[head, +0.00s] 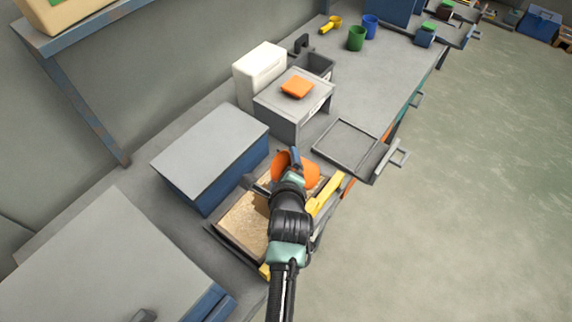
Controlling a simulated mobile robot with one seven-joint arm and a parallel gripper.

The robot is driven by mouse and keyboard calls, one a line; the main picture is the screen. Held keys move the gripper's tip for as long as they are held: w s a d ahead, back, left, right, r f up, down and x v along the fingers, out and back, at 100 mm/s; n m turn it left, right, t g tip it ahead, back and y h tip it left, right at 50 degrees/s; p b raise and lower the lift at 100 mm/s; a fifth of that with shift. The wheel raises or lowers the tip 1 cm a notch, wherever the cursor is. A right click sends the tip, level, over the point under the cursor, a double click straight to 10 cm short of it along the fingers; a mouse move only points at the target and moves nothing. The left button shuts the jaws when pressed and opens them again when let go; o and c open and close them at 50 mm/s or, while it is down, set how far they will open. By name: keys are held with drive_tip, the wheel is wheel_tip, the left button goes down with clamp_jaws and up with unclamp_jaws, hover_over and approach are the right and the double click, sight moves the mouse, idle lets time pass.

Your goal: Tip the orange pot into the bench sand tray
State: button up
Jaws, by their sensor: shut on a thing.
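The orange pot (309,172) is held by my gripper (294,163) above the far end of the bench sand tray. It looks tilted, but my gripper and wrist cover much of it and its opening is hidden. The bench sand tray (227,246) is a dark-rimmed box on the bench with tan, grainy sand (240,222) in it. My arm crosses over the tray and hides its right part. I cannot tell whether anything is leaving the pot.
A blue box with a grey lid (210,150) stands left of the tray. A yellow bar (325,194) lies along the tray's right side. A grey box (290,117) with an orange slab (297,87) and a flat grey tray (345,145) stand beyond.

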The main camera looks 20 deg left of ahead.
drive_tip(key=shift+a+f+n+t+h+p, duration=0.15)
drive_tip(key=shift+a+n+t+h+p, duration=0.15)
drive_tip(key=shift+n+h, duration=0.15)
drive_tip(key=shift+s+a+f+n+t+h+b, duration=0.1)
drive_tip(key=shift+f+n+t+h+b, duration=0.3)
drive_tip(key=shift+b, duration=0.7)
drive_tip(key=shift+n+h+b, duration=0.25)
drive_tip(key=shift+n+b, duration=0.1)
drive_tip(key=shift+a+r, duration=0.1)
drive_tip(key=shift+a, duration=0.05)
